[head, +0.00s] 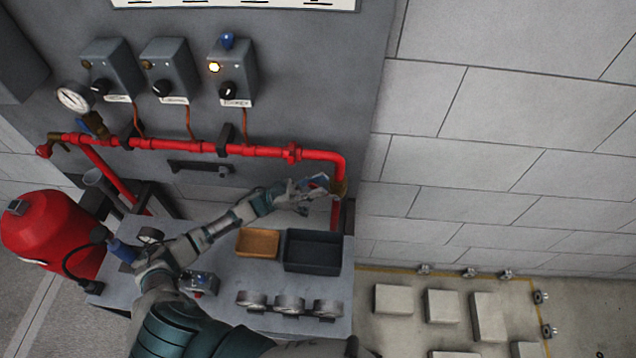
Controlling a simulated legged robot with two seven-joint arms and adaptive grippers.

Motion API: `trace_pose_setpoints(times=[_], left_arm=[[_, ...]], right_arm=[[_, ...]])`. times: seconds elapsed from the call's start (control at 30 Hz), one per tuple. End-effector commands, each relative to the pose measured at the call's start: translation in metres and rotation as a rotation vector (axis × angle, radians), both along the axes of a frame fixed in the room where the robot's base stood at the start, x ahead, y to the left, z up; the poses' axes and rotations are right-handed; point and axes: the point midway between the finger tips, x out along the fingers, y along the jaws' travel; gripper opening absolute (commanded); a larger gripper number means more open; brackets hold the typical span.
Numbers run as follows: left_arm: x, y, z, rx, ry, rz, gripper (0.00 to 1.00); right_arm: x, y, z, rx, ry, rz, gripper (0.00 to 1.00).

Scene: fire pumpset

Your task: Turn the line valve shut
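A red pipe (255,149) runs along the grey panel and bends down at its right end. A brass valve body (340,188) sits on the downward part of that pipe, with a small blue handle (319,181) to its left. My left gripper (312,191) is at this handle and partly covers it. I cannot tell whether its fingers are closed on the handle or only beside it. Another brass valve (96,124) with a blue lever hangs below the gauge at the left. My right gripper is out of view.
Below my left forearm, a grey bench holds an orange tray (258,243), a dark bin (313,251) and several round gauges (290,303). A red tank (48,232) stands at the left. Three control boxes (232,72) are on the panel, the right one lit.

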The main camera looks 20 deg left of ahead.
Motion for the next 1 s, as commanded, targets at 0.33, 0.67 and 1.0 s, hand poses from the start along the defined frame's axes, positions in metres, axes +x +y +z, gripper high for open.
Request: trace_pose_setpoints(times=[0.33,0.67,1.0], left_arm=[[-0.014,0.055,-0.044,0.004,0.004,0.003,0.34],[-0.023,0.083,-0.066,0.004,0.003,0.0,0.34],[-0.022,0.085,-0.066,0.006,0.0,0.0,0.12]], right_arm=[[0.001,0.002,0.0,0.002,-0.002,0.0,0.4],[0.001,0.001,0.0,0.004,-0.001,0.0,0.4],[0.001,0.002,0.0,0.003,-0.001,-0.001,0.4]])
